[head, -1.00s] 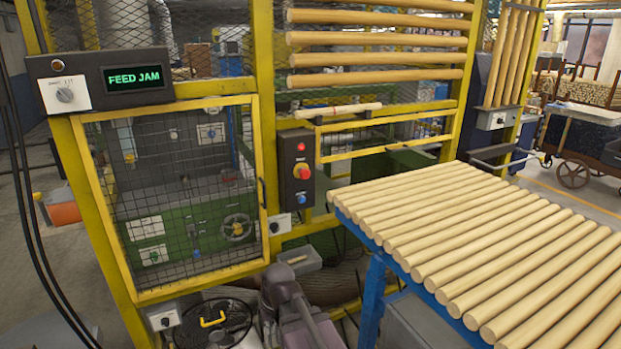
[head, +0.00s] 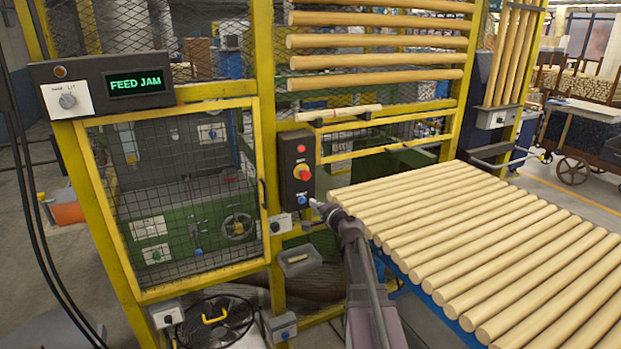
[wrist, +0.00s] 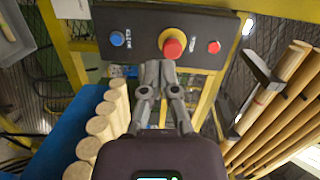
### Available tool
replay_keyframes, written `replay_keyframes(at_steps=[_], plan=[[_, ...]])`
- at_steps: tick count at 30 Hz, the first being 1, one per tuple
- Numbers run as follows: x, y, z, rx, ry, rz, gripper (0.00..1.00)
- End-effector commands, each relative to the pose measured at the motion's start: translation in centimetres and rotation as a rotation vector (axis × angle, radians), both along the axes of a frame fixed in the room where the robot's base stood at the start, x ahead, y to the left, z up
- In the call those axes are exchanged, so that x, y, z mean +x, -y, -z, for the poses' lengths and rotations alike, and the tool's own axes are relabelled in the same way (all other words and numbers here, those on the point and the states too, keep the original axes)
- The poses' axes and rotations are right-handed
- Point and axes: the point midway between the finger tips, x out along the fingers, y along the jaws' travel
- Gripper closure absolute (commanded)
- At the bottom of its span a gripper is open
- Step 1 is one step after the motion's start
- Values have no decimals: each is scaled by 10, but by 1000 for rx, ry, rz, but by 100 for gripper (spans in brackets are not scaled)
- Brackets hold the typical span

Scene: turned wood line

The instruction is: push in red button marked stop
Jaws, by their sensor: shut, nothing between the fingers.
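A dark control box (head: 297,170) is fixed to a yellow post. It carries a red mushroom button on a yellow ring (head: 302,172), with a small red button or lamp (head: 300,148) above and a blue button (head: 302,199) below. My gripper (head: 318,206) is just right of the box's lower end. In the wrist view, the red mushroom button (wrist: 173,47) stands out just beyond my shut, empty fingertips (wrist: 160,66). The blue button (wrist: 117,39) is left of them and the small red one (wrist: 214,47) right. Lettering on the box is too small to read.
A blue-framed table of wooden rods (head: 470,250) stands close to the right of my arm. A yellow-framed mesh door (head: 180,195) is left of the box. A display (head: 136,82) reads FEED JAM. A grey tray (head: 299,262) hangs below the box.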

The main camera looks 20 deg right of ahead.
Motion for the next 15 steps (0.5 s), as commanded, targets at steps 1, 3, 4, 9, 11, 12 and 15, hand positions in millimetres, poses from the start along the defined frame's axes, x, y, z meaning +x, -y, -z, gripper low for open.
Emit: replay_keyframes(at_steps=[1, 3, 4, 9, 11, 12, 15], plan=[[3, 16, -6, 33, 18, 37, 100], [4, 32, -11, 69, 38, 78, 100], [4, 37, -13, 83, 44, 92, 100], [4, 50, -17, 115, 61, 127, 100], [4, 51, -17, 117, 62, 128, 100], [4, 50, -17, 117, 62, 128, 100], [4, 50, -16, 116, 61, 127, 100]])
